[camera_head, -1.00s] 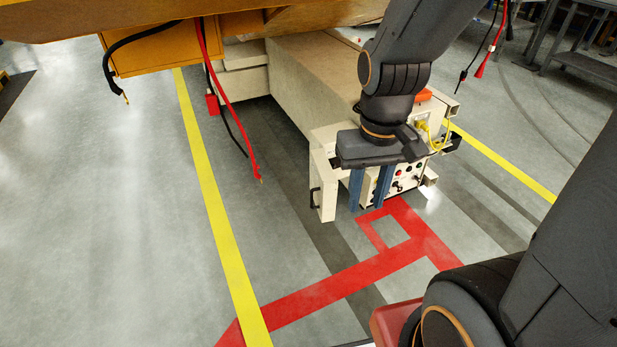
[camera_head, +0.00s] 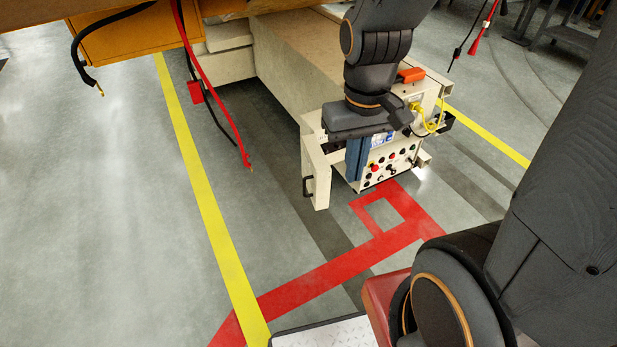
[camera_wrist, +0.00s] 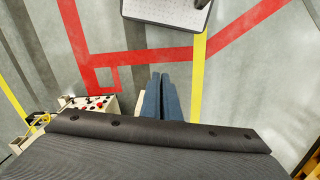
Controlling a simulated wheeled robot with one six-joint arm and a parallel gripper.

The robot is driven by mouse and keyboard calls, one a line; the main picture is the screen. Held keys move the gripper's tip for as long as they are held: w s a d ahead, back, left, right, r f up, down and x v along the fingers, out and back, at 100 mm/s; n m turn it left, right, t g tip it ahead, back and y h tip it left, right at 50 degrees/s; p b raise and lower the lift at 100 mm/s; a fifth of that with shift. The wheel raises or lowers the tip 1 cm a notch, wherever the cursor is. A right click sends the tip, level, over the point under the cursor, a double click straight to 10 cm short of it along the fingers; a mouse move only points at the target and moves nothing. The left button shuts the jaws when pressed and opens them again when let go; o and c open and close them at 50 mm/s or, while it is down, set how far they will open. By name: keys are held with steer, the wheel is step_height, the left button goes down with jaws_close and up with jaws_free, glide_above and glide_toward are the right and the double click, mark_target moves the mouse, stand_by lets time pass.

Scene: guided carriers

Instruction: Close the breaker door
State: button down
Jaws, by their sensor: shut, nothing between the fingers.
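The breaker door (camera_head: 314,176) is an off-white panel with a black handle (camera_head: 307,187). It stands open, swung out from the left side of the white carrier's control panel (camera_head: 391,163), which has several coloured knobs and lights. My gripper (camera_head: 355,180) has blue fingers, shut and empty, pointing down just right of the door and in front of the panel's left part. A gap or touch between fingers and door cannot be told. In the wrist view the shut fingers (camera_wrist: 163,112) partly cover an off-white surface, probably the door. The control panel (camera_wrist: 100,107) shows at lower left.
A yellow cable (camera_head: 437,122) and an orange part (camera_head: 411,75) are on the carrier. A red cable (camera_head: 212,90) hangs from the orange structure (camera_head: 133,40) at left. Floor left of the door is clear, with yellow and red lines.

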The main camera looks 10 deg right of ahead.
steer(key=w+a+f+n+h+b, duration=0.1)
steer(key=w+a+f+n+b, duration=0.2)
steer(key=w+f+n, duration=0.5)
steer(key=w+a+f+n+h+b, duration=0.15)
steer(key=w+f+n+b, duration=0.25)
steer(key=w+f, duration=0.8)
steer(key=w+a+f+n+b, duration=0.3)
steer(key=w+f+n, duration=0.3)
steer(key=w+f, duration=0.4)
steer(key=w+d+f, duration=0.1)
steer(key=d+f, duration=0.5)
steer(key=f, duration=0.2)
steer(key=shift+d+f, duration=0.2)
